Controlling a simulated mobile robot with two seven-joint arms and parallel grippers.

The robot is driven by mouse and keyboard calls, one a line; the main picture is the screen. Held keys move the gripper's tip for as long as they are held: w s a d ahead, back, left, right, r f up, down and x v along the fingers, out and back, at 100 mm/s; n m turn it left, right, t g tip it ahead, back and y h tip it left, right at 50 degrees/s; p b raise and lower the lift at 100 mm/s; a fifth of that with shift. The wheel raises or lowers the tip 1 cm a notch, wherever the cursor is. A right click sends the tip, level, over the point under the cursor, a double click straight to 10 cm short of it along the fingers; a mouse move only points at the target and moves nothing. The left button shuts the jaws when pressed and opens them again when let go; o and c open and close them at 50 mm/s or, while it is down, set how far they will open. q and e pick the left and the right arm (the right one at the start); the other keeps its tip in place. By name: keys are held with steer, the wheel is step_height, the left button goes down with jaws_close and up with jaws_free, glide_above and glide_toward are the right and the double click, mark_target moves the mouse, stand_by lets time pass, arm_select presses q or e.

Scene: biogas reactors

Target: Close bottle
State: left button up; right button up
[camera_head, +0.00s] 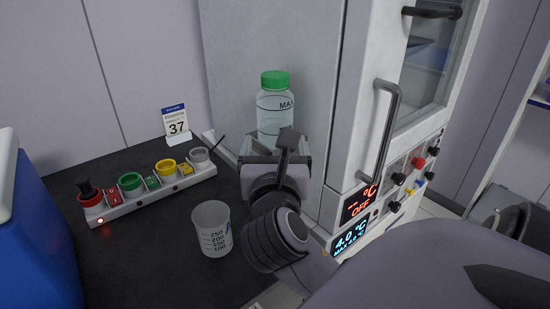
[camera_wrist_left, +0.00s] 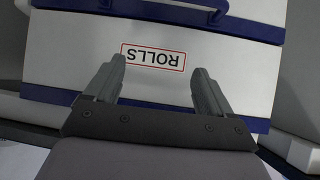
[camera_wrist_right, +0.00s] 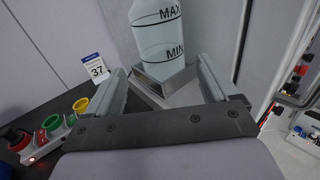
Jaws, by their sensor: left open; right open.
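A clear bottle (camera_head: 275,110) with a green cap (camera_head: 275,80) stands upright beside the white cabinet; the cap sits on its top. The bottle also shows in the right wrist view (camera_wrist_right: 160,35), with MAX and MIN marks, its top cut off there. My right gripper (camera_head: 285,142) is in front of the bottle's lower part, below the cap. In the right wrist view its fingers (camera_wrist_right: 160,85) are spread apart, with nothing between them and the bottle beyond. My left gripper (camera_wrist_left: 158,80) is open and empty, facing a white and blue box (camera_wrist_left: 75,48) labelled ROLLS.
A white beaker (camera_head: 212,230) stands on the dark bench left of my right wrist. A strip with coloured holders (camera_head: 150,187) and a small card reading 37 (camera_head: 176,125) are behind it. The cabinet handle (camera_head: 380,130) sticks out on the right. A blue box (camera_head: 40,240) fills the left edge.

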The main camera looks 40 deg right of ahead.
steer(key=v, duration=0.3)
steer(key=shift+s+a+p, duration=0.25)
steer(key=shift+s+p, duration=0.1)
steer(key=shift+p, duration=0.05)
stand_by(0.4)
